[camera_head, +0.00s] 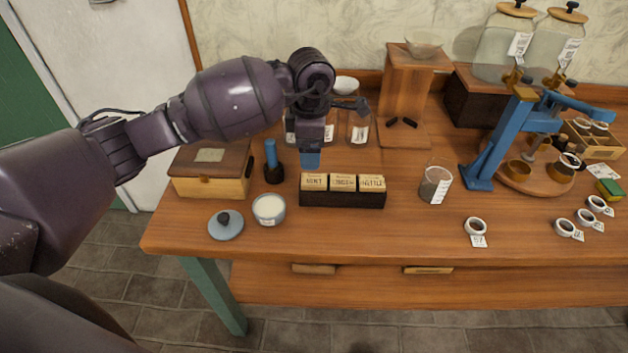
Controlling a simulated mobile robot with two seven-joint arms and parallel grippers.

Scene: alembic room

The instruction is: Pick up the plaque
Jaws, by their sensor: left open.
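A dark rack (342,200) stands near the table's front edge, left of the middle. It holds upright pale wooden labelled pieces (343,182) that look like plaques. The left one seems to read "MINT"; I cannot tell which is the task's plaque. My left gripper (310,160) is open, above and behind the rack's left end, pointing down. A blue part shows at its tip, and the fingers are hard to make out. It appears apart from the labelled pieces. My right gripper is not in view.
A blue-handled tool (271,160) and a wooden box (212,170) stand left of the rack. A white-filled jar (268,209) and a lid (226,225) lie front left. A glass beaker (435,184) stands right; a blue press (500,140) is beyond it.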

